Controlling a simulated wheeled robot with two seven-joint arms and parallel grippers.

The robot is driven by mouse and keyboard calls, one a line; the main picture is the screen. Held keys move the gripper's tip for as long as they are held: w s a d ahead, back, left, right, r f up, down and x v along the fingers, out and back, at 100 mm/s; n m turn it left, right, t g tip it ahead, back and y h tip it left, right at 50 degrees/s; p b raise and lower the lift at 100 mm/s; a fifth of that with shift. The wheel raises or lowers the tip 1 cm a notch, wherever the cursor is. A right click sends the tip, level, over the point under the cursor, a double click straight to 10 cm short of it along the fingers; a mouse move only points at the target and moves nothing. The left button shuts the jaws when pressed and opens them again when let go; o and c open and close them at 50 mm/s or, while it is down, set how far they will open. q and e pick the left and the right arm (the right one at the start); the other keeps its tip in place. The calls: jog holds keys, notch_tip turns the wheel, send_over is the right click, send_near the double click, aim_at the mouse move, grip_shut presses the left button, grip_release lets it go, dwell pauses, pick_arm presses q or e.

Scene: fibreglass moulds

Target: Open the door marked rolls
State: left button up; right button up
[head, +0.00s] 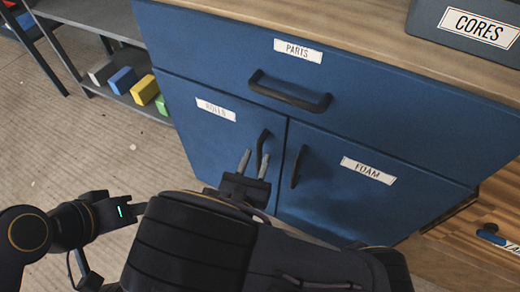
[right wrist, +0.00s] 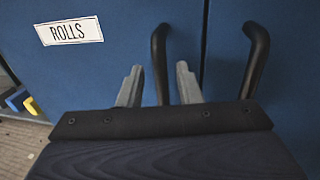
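The door marked rolls (head: 205,135) is the blue left lower door of the cabinet, and it looks closed. Its white label (head: 216,110) also shows in the right wrist view (right wrist: 69,31). Its dark upright bar handle (head: 262,148) is near the door's right edge. My right gripper (head: 254,163) is open in front of this handle. The handle's lower end is hidden. My left arm shows at the lower left, but its fingers are not seen.
The foam door (head: 345,190) is closed beside it, with its own handle (head: 299,167) close by on the right. The parts drawer (head: 220,55) above is shut, its handle (head: 290,92) sticking out. A grey shelf (head: 130,98) with coloured blocks stands left.

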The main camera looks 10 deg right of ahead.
aim_at(258, 154)
jog(key=shift+x, duration=1.7)
jog(key=shift+c, duration=0.3)
grip_shut()
